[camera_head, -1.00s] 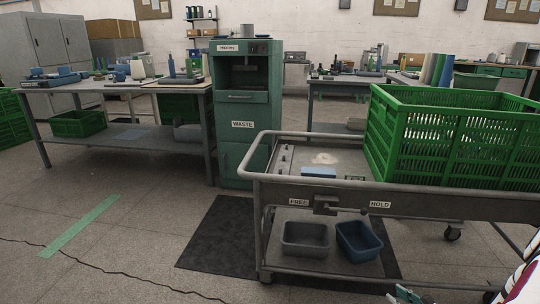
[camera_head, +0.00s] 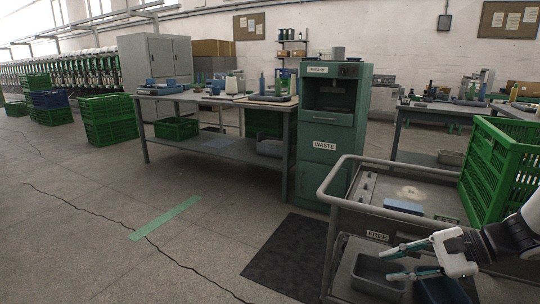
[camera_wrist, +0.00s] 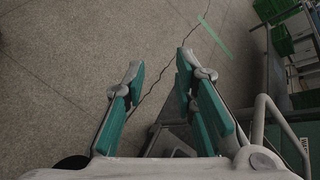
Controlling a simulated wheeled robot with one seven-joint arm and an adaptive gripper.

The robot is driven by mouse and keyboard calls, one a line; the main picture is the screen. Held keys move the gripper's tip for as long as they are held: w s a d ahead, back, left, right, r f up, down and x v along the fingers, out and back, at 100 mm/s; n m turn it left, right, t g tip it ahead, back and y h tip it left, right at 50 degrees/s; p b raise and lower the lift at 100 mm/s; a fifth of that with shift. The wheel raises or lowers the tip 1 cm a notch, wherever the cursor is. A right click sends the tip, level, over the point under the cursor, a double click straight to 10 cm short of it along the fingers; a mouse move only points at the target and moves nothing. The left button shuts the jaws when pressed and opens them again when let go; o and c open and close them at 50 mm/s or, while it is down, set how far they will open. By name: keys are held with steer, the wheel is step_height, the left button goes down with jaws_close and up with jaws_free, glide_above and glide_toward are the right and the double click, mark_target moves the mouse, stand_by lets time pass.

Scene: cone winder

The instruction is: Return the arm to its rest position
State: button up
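My gripper (camera_head: 386,264) shows at the lower right of the head view, on my white and black arm. It points left, over the front of the cart and above the lower-shelf bins. In the wrist view my gripper (camera_wrist: 160,66) has its two teal-padded fingers apart, with only floor and cart frame seen between and beyond them. It is open and empty.
The grey cart (camera_head: 340,191) carries a green crate (camera_head: 497,165) and a blue block (camera_head: 403,206). A grey bin (camera_head: 377,275) sits on its lower shelf. The green waste cabinet (camera_head: 325,160) stands behind. A workbench (camera_head: 215,147) is further left.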

steer(key=s+a+r+n+g+h, duration=0.2)
steer(key=s+a+r+n+g, duration=0.15)
steer(key=s+a, duration=0.35)
steer(key=s+a+r+n+g+h, duration=0.2)
steer(key=s+a+r+n, duration=0.3)
steer(key=s+a, duration=0.15)
steer(key=s+d+n+h, duration=0.3)
steer(key=s+n+h, duration=0.35)
steer(key=s, duration=0.85)
step_height(320, 180, up, 38)
steer(key=t+p, duration=0.4)
steer(key=p, duration=3)
steer(key=shift+f+t+p, duration=0.25)
steer(key=shift+t+p, duration=0.1)
steer(key=shift+p, duration=0.05)
